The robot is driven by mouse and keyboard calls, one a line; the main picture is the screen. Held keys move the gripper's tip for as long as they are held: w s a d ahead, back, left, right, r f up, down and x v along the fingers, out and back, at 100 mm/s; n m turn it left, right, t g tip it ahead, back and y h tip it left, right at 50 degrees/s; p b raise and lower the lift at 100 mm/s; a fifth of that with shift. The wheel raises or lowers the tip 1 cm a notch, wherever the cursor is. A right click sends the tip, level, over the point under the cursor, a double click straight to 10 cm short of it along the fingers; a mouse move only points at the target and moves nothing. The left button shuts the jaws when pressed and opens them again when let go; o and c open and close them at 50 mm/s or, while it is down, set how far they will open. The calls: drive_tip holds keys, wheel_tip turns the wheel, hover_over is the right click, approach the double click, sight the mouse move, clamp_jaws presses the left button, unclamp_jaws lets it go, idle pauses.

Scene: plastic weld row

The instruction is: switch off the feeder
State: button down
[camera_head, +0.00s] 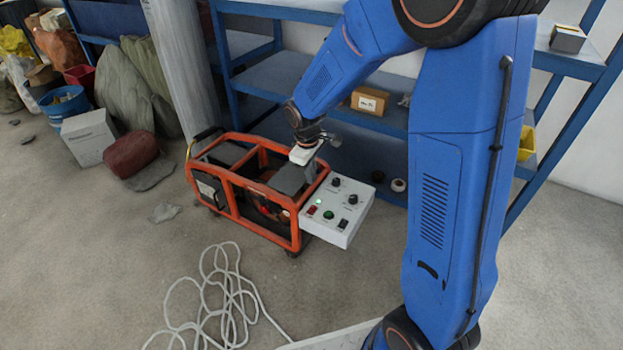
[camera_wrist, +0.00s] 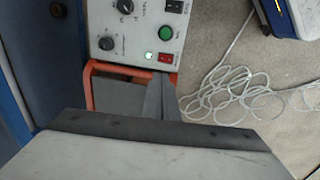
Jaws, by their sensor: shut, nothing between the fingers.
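The feeder (camera_head: 236,207) is an orange-framed machine on the floor with a white control panel (camera_head: 348,237) at its right end. In the wrist view, the panel (camera_wrist: 143,30) shows a small lit green lamp (camera_wrist: 149,56), a red rocker switch (camera_wrist: 165,58), a round green button (camera_wrist: 166,33), a black rocker (camera_wrist: 175,6) and black knobs (camera_wrist: 106,43). The lamp also glows in the head view (camera_head: 319,200). My gripper (camera_wrist: 158,86) is shut and empty. Its fingertips appear just below the red rocker in the wrist view; I cannot tell if they touch anything.
A blue shelf rack (camera_head: 290,78) with a small cardboard box (camera_head: 370,101) stands behind the feeder. A white cable (camera_head: 225,300) lies coiled on the floor in front. Bags, a blue bucket (camera_head: 64,105) and a grey box (camera_head: 90,138) stand at the left. Floor left of the cable is mostly clear.

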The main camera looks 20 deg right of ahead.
sight(313, 207)
drive_tip(key=shift+s+a, duration=0.1)
drive_tip(key=shift+a, duration=0.1)
drive_tip(key=f, duration=0.9)
drive_tip(key=w+d+f, duration=0.1)
drive_tip(key=f, duration=0.4)
drive_tip(key=shift+w+d, duration=0.1)
drive_tip(key=shift+r, duration=0.1)
